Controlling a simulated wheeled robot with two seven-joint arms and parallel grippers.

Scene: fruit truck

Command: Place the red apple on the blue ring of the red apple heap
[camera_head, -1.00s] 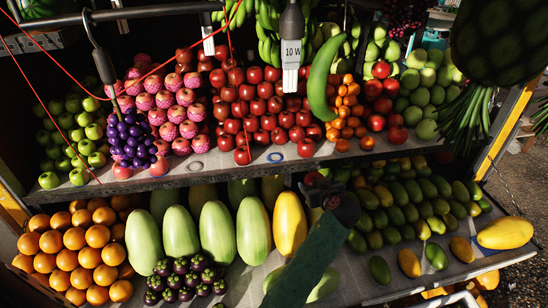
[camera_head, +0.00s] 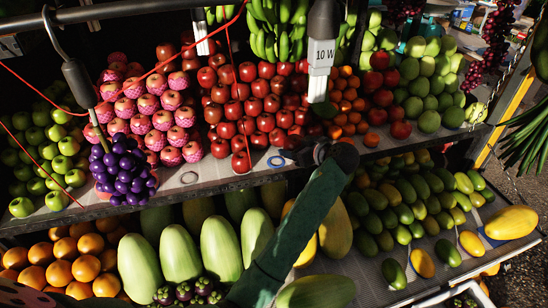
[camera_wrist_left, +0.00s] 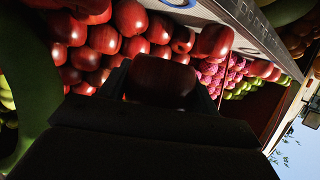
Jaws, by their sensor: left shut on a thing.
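The red apple heap (camera_head: 255,100) fills the middle of the upper shelf. The blue ring (camera_head: 276,162) lies bare on the shelf in front of the heap. My left gripper (camera_head: 297,150) is just right of the ring at the shelf's front edge, with my dark arm running down below it. In the left wrist view the gripper is shut on a dark red apple (camera_wrist_left: 162,80), with heap apples (camera_wrist_left: 105,40) beyond it. In the head view the held apple is mostly hidden by the gripper. I cannot tell its height above the shelf. My right gripper is not in view.
Oranges (camera_head: 345,115) and tomatoes sit to the right, pink-wrapped fruit (camera_head: 165,110) to the left. The lower shelf holds melons (camera_head: 180,243) and mangoes.

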